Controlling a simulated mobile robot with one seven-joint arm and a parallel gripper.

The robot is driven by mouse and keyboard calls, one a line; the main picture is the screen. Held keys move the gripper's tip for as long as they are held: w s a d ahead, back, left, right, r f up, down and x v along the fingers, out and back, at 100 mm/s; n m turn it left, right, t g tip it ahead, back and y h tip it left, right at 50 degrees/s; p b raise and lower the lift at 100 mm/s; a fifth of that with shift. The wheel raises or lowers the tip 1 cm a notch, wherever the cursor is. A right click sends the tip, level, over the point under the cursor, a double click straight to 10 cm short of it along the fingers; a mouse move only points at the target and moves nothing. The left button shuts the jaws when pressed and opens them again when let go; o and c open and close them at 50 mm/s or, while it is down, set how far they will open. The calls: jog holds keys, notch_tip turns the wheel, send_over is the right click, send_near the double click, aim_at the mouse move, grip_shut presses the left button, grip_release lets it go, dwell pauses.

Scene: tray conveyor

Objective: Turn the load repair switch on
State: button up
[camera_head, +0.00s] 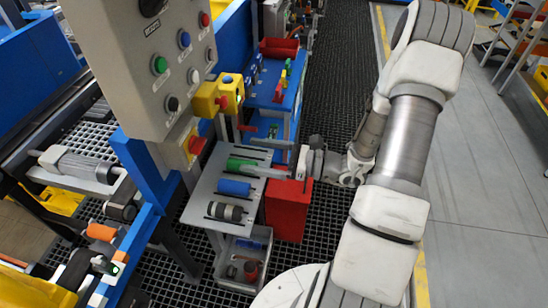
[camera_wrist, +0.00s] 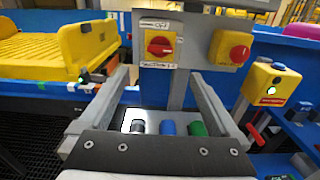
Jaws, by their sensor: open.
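A grey control panel (camera_head: 120,50) in the head view carries several coloured buttons and a black knob (camera_head: 151,5) cut by the top edge. Its labels are too small to read, so I cannot tell which control is the load repair switch. Below the buttons is a red rotary switch on a yellow plate (camera_head: 184,150). In the wrist view a red rotary switch (camera_wrist: 160,47) sits on a yellow square between two white labels. My gripper (camera_wrist: 160,76) is open and empty, its fingers on either side below that switch and apart from it. The gripper also shows in the head view (camera_head: 303,163).
A yellow box with a red emergency button (camera_wrist: 239,53) is right of the rotary switch. A grey shelf (camera_head: 200,185) holds green, blue and black cylinders. A red bin (camera_head: 287,208) stands beside it. Blue frames border the dark grid floor.

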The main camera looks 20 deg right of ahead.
jog(key=v, duration=0.4)
jog(key=shift+d, duration=0.1)
dwell(0.3)
jog(key=s+a+r+n+g+h, duration=0.8)
jog(key=a+n+g, duration=0.25)
jog(key=n, duration=0.65)
notch_tip(320, 180, up, 13)
jog(key=s+n+t+h, duration=0.3)
jog(key=n+t+h, duration=0.35)
jog(key=n, duration=0.25)
jog(key=s+d+f+m, duration=0.1)
jog(key=s+d+f, duration=0.1)
jog(key=d, duration=0.4)
jog(key=shift+s+f, duration=0.3)
jog(key=shift+s, duration=0.2)
jog(key=shift+d+h, duration=0.1)
jog(key=shift+h, duration=0.15)
